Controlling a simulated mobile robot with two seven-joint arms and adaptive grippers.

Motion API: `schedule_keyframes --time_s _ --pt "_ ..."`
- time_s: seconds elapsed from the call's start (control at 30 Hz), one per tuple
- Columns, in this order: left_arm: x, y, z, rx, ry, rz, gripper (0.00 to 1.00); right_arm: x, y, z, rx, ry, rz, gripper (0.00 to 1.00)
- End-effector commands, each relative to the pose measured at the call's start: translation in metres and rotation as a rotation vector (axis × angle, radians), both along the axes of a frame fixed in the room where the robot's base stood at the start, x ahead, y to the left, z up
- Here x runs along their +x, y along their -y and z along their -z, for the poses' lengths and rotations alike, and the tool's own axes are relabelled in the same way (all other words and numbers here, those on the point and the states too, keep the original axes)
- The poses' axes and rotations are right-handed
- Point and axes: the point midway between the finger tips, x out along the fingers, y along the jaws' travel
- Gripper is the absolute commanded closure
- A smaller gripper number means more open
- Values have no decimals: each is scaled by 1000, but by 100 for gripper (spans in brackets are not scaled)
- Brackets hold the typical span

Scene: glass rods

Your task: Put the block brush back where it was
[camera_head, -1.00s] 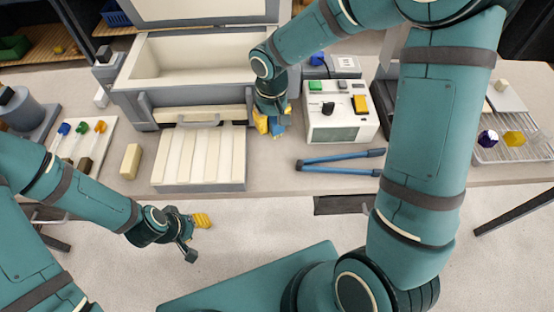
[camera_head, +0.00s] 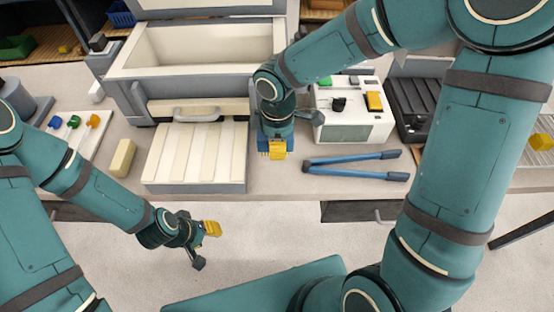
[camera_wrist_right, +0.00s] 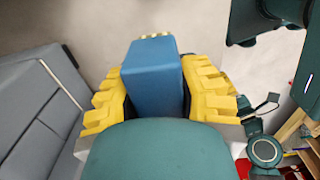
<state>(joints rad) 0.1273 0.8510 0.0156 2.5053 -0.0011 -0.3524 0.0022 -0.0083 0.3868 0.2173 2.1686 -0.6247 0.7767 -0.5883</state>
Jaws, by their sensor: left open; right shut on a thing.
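The block brush (camera_wrist_right: 155,78) shows in the right wrist view as a blue block with a pale studded strip at its far end. My right gripper (camera_wrist_right: 162,95) is shut on it, with yellow fingers on both sides. In the head view the right gripper (camera_head: 278,151) is by the front of the table, just right of the slatted tray, with a bit of the blue brush (camera_head: 262,146) showing; most is hidden. I cannot tell whether the brush touches the table. My left gripper (camera_head: 205,246) is open and empty, in front of the table edge.
The cream slatted tray (camera_head: 195,187) lies before a large open box (camera_head: 122,66). A cream block (camera_head: 122,158) lies left of it. A blue long-handled tool (camera_head: 350,161) lies to the right, below a white device (camera_head: 345,128). A black case (camera_head: 410,105) stands further right.

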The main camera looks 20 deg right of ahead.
Motion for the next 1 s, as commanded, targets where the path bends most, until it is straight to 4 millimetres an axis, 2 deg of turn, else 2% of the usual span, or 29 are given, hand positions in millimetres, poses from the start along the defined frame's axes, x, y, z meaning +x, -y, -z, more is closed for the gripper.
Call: schedule_keyframes --time_s 0.03,0.27,0.47,0.87,0.9,0.97,1.0 --pt "1 0 4 0 1 0 54 0 0 9 -1 -1 -1 100" --pt "2 0 9 0 4 -1 54 0 0 25 -1 0 2 100" --pt "4 0 18 2 9 -2 54 0 0 52 -1 -1 2 100" --pt "4 -1 21 2 9 -3 54 0 0 56 0 1 2 100" --pt "4 -1 21 2 10 -3 54 0 0 57 0 1 2 61" --pt "4 -1 21 2 10 -3 54 0 0 56 0 1 3 42" --pt "4 -1 20 2 10 -3 54 0 0 56 0 1 2 42"
